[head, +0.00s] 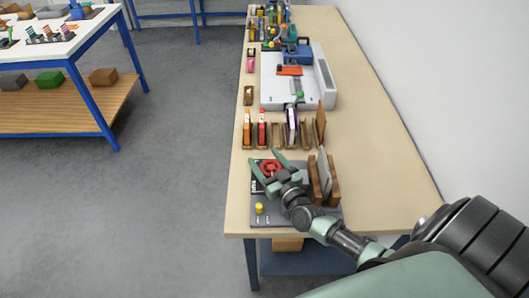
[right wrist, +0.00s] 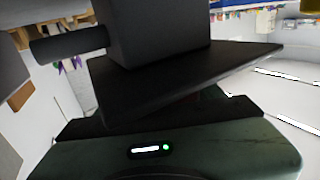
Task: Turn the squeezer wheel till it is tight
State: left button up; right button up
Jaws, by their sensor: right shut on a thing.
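The red squeezer wheel (head: 270,168) is near the front of the bench, on a dark grey base plate (head: 292,217). My right gripper (head: 264,162) reaches in from the lower right, with its green fingers on either side of the wheel, shut on it. The gripper and wrist hide part of the wheel and base. In the right wrist view, dark parts and a green housing fill the close view; the wheel cannot be made out. My left gripper is not in view.
A yellow knob (head: 259,208) stands at the base's front left. Upright wooden blocks (head: 333,183) with a grey sheet stand right of my wrist. Behind is a row of small wooden holders (head: 277,136), then a white machine (head: 325,98). The bench's right side is clear.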

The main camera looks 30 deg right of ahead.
jog(key=shift+d+r+m+h, duration=0.15)
jog(key=shift+m+h, duration=0.25)
jog(key=shift+h, duration=0.2)
jog(key=o, duration=1.4)
jog(key=shift+c, duration=0.2)
jog(key=shift+s+a+b, duration=0.2)
jog(key=shift+s+b, duration=0.05)
jog(key=shift+s, duration=1.7)
jog(key=shift+s+a+b, duration=0.2)
jog(key=shift+s, duration=1.75)
